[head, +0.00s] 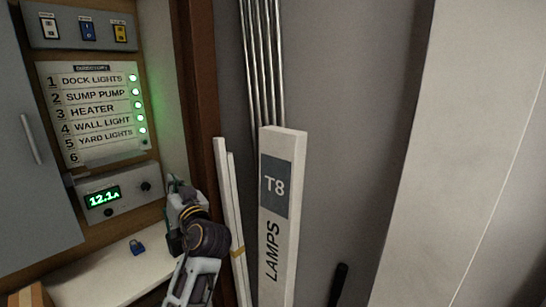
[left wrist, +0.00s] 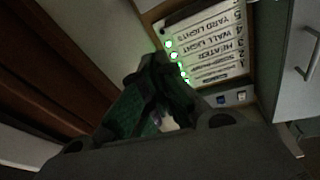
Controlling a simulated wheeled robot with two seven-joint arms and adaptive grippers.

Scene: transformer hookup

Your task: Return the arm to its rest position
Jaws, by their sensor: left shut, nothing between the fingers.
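My left arm comes in at the lower middle of the head view, in front of the right end of the shelf. Its gripper (head: 173,183) is at the arm's upper end, right of the meter panel, and mostly hidden by the wrist. In the left wrist view the dark green fingers of the left gripper (left wrist: 155,65) are closed together with nothing between them. The labelled circuit panel (head: 97,108) has green lamps lit beside rows 1 to 5. The meter (head: 102,196) below it reads 12.1 A. My right gripper is not in view.
A tall white T8 lamps box (head: 287,148) and thin white strips (head: 222,165) stand just right of my arm. Metal tubes (head: 262,60) rise behind the box. A grey cabinet door (head: 30,190) is at left.

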